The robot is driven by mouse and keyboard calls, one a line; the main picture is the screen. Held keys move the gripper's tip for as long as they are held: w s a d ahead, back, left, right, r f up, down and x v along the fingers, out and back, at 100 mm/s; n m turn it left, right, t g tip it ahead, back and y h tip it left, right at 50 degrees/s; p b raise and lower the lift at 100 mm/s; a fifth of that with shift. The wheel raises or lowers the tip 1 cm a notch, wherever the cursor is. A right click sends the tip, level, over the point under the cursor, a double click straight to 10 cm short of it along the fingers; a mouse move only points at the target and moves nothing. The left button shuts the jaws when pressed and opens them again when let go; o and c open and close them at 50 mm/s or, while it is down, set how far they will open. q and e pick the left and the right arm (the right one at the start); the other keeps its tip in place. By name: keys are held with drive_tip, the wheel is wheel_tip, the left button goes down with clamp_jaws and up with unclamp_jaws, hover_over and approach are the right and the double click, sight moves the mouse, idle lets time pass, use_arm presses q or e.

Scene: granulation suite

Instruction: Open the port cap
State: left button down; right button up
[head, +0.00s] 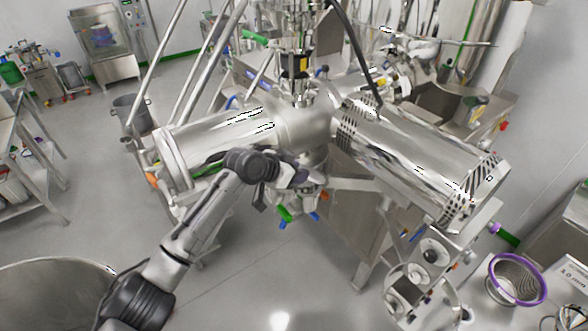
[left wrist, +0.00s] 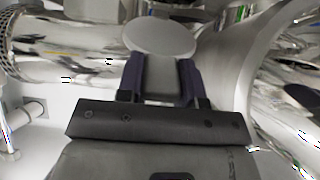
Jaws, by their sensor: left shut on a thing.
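In the left wrist view, the port cap (left wrist: 160,36) is a pale grey round disc just beyond my fingertips, with a grey block-like part below it between the fingers. My left gripper (left wrist: 162,72) has its two dark purple fingers on either side of that part and is shut on it. In the head view, my left arm comes in from the lower left and my left gripper (head: 299,178) is at the middle of the steel machine, under its central body. The cap cannot be made out there. My right gripper is not in view.
Two large shiny steel cylinders, one left (head: 225,140) and one right (head: 410,155), flank the centre. Green and blue handles (head: 285,214) hang just below my gripper. A purple-rimmed sieve (head: 515,280) stands at the lower right. Open floor (head: 270,285) lies below the machine.

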use_arm(q)
drive_tip(key=shift+r, duration=0.1)
idle(0.3)
drive_tip(key=c, duration=0.8)
unclamp_jaws()
drive_tip(key=shift+o, duration=0.2)
drive_tip(key=b+v, duration=0.4)
drive_tip(key=v, duration=0.9)
drive_tip(key=shift+a+r, duration=0.25)
drive_tip(key=shift+s, duration=0.1)
